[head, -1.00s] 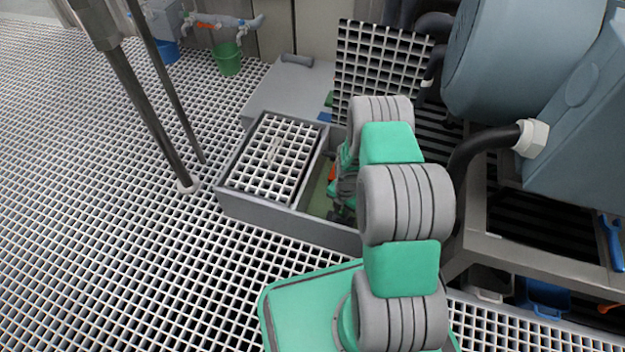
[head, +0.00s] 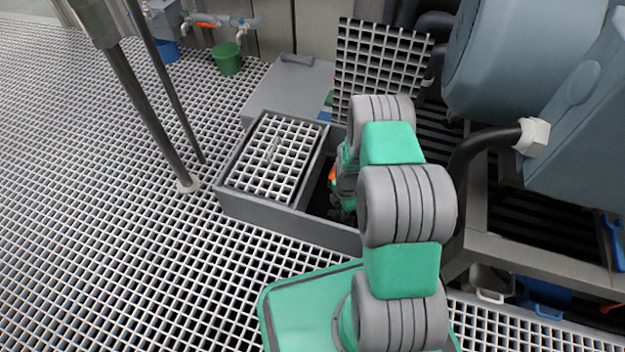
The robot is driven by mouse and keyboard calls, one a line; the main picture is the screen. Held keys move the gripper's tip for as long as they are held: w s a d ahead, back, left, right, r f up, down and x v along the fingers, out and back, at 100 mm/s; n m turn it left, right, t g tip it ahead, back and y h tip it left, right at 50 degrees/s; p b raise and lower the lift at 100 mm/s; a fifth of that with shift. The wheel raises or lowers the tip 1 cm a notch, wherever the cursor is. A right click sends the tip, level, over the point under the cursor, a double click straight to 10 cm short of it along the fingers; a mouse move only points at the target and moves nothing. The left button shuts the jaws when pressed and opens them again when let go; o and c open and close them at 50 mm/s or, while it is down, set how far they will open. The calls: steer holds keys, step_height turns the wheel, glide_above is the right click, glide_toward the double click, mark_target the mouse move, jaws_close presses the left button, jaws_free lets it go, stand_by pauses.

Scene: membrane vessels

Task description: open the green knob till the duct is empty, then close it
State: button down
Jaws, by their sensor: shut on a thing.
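The duct (head: 285,216) is a grey rectangular trough sunk in the grating floor. Its open part, right of the grating cover, looks dark inside, with no green liquid showing. My green and grey arm reaches down into this opening. My gripper (head: 341,207) shows only partly, low in the duct and mostly behind my own arm. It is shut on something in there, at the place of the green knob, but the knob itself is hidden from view. A small orange part (head: 332,173) shows beside my gripper.
A grating panel (head: 274,155) covers the duct's left part; another (head: 380,70) stands upright behind. A big blue-grey vessel (head: 520,55) with black hoses and a metal frame is close on the right. A metal post (head: 150,115) stands left.

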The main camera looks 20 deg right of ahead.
steer(key=m, duration=0.4)
steer(key=shift+m, duration=0.4)
steer(key=m, duration=0.3)
steer(key=shift+b, duration=0.3)
steer(key=m, duration=0.3)
steer(key=shift+m, duration=0.3)
steer(key=m, duration=0.4)
steer(key=c, duration=1.1)
jaws_free()
